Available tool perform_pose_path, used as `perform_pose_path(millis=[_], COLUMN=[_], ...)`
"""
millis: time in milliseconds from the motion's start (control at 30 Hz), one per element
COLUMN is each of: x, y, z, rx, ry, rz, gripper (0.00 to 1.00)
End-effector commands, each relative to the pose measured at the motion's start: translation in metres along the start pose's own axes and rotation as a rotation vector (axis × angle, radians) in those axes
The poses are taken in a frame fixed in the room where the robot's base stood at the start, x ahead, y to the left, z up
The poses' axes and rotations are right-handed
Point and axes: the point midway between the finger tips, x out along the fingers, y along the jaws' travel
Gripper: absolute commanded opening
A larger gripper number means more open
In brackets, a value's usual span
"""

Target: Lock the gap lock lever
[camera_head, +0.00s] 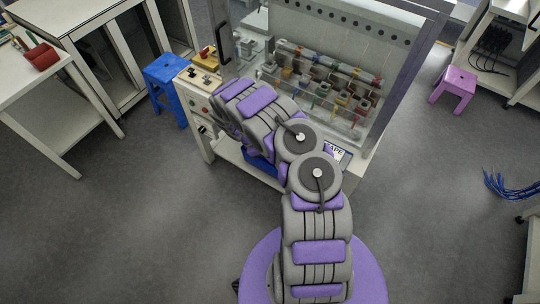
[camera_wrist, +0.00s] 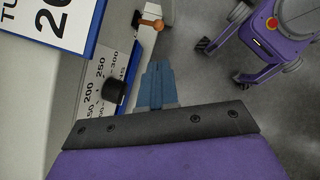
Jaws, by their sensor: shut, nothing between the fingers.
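In the wrist view, my gripper (camera_wrist: 157,84) is shut and empty, its blue-grey fingers pointing up the picture over the grey floor. A white scale plate (camera_wrist: 108,70) with printed numbers is left of the fingers. A black round knob (camera_wrist: 115,90) sticks out in front of the scale, left of the fingers and apart from them. A small orange-brown handle (camera_wrist: 150,22) is above the fingertips; I cannot tell whether it is the gap lock lever. In the head view, my arm covers the gripper and this part of the machine.
The machine (camera_head: 330,70) has a glazed enclosure with several coloured parts inside. A control panel (camera_head: 199,82) is at its left. A blue stool (camera_head: 166,80) stands left of that, and a pink stool (camera_head: 453,84) at far right. Open floor lies on both sides of me.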

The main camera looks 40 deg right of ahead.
Motion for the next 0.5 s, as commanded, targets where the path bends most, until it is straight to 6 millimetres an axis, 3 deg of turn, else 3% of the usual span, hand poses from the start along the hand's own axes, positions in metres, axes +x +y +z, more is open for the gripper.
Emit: perform_pose_path(millis=[200,500], x=[0.048,0.095], y=[-0.002,-0.001], z=[-0.001,0.007], rx=[0.002,0.003], ry=[-0.001,0.001], rz=[-0.008,-0.003], gripper=[0.0,0.0])
